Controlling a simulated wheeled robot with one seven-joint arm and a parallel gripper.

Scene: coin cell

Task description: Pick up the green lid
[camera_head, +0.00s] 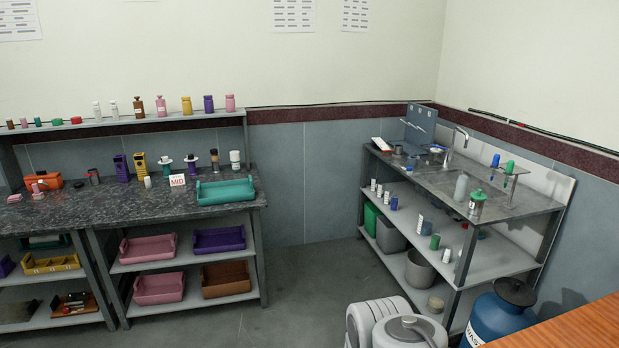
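Several green parts could be the green lid, and I cannot tell which one is meant. A white container with a green top (478,195) stands on the steel sink bench (430,182) at right. Small green pieces (57,121) sit on the upper shelf at far left, too small to make out. My gripper is not in view.
A dark stone-topped bench (110,205) at left holds bottles, stands and a teal tray (226,190). A blue drum (495,318) and a wooden top (575,325) are at bottom right. Grey floor (310,280) between the benches is clear.

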